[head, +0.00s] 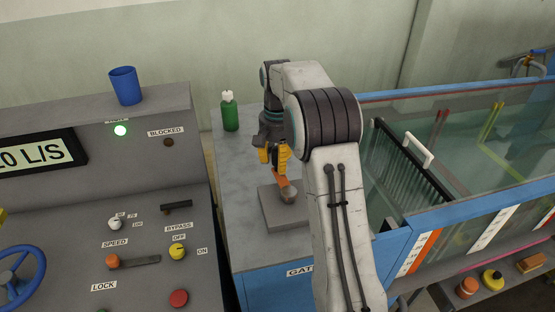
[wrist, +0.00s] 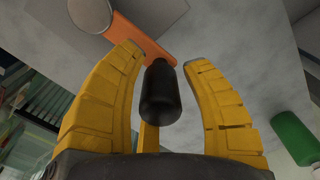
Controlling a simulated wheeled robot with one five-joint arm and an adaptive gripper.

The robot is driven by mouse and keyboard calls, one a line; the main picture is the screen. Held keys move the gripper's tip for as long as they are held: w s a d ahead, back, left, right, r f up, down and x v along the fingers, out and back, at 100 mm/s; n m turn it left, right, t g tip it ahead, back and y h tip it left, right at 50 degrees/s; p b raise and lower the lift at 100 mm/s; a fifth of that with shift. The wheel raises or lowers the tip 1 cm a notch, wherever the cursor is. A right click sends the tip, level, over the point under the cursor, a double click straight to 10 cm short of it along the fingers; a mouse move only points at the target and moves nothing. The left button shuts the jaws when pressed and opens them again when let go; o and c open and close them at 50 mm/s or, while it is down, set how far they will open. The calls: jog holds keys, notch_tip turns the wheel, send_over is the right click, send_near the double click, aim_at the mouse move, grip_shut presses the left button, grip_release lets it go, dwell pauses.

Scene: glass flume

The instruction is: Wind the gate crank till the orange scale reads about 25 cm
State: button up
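The gate crank has an orange arm (head: 281,182) on a grey block (head: 268,208) on the bench top. In the wrist view its orange arm (wrist: 140,38) runs from a round grey hub (wrist: 92,12) to a black handle (wrist: 160,93). My gripper (head: 273,158) is over the crank with fingers pointing down. In the wrist view my gripper's yellow fingers (wrist: 163,62) stand either side of the black handle, with gaps on both sides, so it is open. The orange scale (head: 424,246) is on the flume's front; its marks are too small to read.
A green bottle (head: 229,112) stands behind the crank on the bench (head: 233,170). A control console (head: 95,215) with a blue cup (head: 125,86) on top is at left. The glass flume (head: 470,140) with a dark barred gate (head: 405,165) is at right.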

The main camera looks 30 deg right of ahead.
grip_shut()
jog(key=shift+d+p, duration=0.3)
jog(key=shift+p, duration=0.05)
jog(key=shift+d, duration=0.1)
jog(key=shift+o, duration=1.5)
grip_release()
jog(key=shift+r, duration=0.1)
notch_tip(320, 180, up, 11)
jog(key=shift+r, duration=0.35)
